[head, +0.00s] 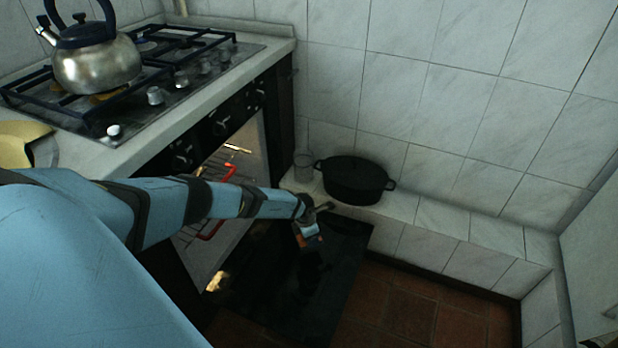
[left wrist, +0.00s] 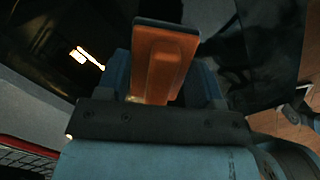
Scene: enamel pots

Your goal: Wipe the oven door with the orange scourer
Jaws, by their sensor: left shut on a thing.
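My left gripper (head: 308,238) is shut on the orange scourer (left wrist: 165,60), which has a dark strip along its outer end. The scourer shows small and partly hidden in the head view (head: 312,243). The oven door (head: 345,275) hangs open as a dark, glossy panel, low in front of the oven. My gripper and the scourer are over the door's inner face; I cannot tell whether the scourer touches it. My forearm hides part of the oven opening. My right gripper does not show clearly in either view.
A steel kettle (head: 95,65) stands on the gas hob (head: 190,62). A black pot (head: 355,180) and a clear glass (head: 303,166) stand on a tiled ledge (head: 440,225) behind the door. Red bars show in the lit oven. Brown floor tiles (head: 405,305) lie clear at the right.

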